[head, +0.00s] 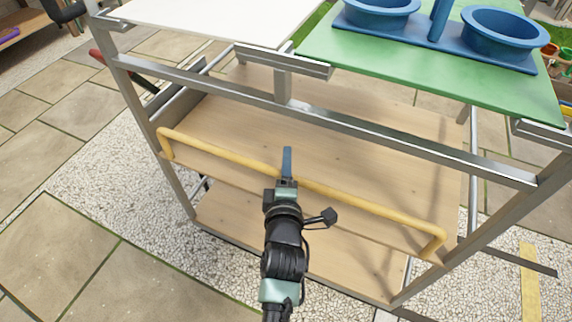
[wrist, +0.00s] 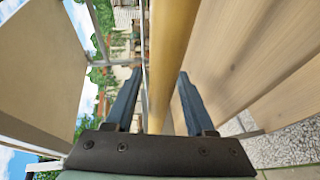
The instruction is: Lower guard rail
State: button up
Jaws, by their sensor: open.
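The guard rail is a yellow bar (head: 215,147) with bent ends, running along the near side of the bench's wooden shelf. In the wrist view the rail (wrist: 168,45) runs lengthwise between my two dark blue fingers. My gripper (head: 287,152) is at about the middle of the rail, its fingertips reaching past the bar. In the wrist view my gripper (wrist: 159,75) is open, with a finger on each side of the bar and a visible gap to each. The part of the rail behind my gripper is hidden in the head view.
The wooden shelf (head: 370,135) is bare. A metal cross bar (head: 400,150) runs above and beyond the rail. The white top (head: 215,15) and green top (head: 420,65) lie higher, the green one carrying blue pot holders (head: 505,38). A red-handled tool (head: 97,56) shows at left.

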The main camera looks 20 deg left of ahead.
jog(key=shift+c, duration=0.2)
grip_shut()
dwell(1.3)
